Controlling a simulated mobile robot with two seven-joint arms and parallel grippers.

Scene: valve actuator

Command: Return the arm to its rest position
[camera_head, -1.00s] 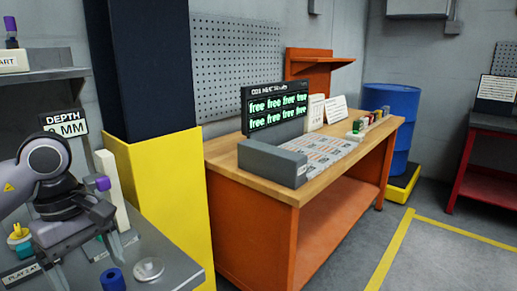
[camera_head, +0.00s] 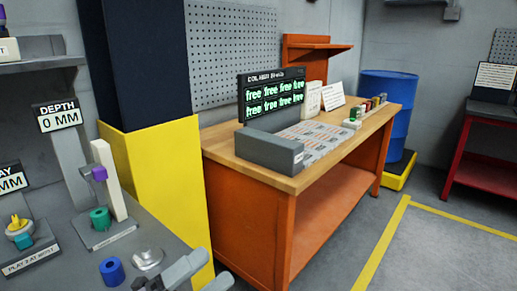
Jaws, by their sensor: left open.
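My left gripper (camera_head: 203,270) shows at the bottom edge, its grey fingers apart with nothing seen between them. It is at the front right of the grey bench (camera_head: 70,270), near a silver round knob or disc (camera_head: 147,259). The rest of that arm is below the picture. A blue ring-shaped piece (camera_head: 112,270) stands left of the disc. Behind it a white post (camera_head: 110,180) carries a purple piece (camera_head: 99,174), with a teal cylinder (camera_head: 100,219) at its foot. My right gripper is not in view.
A DEPTH sign (camera_head: 58,117) reading 0 MM stands at the bench's back. A yellow and dark column (camera_head: 160,190) rises close beside the bench. An orange table (camera_head: 240,210) with a lit board (camera_head: 272,98) stands to the right. The floor (camera_head: 440,250) there is clear.

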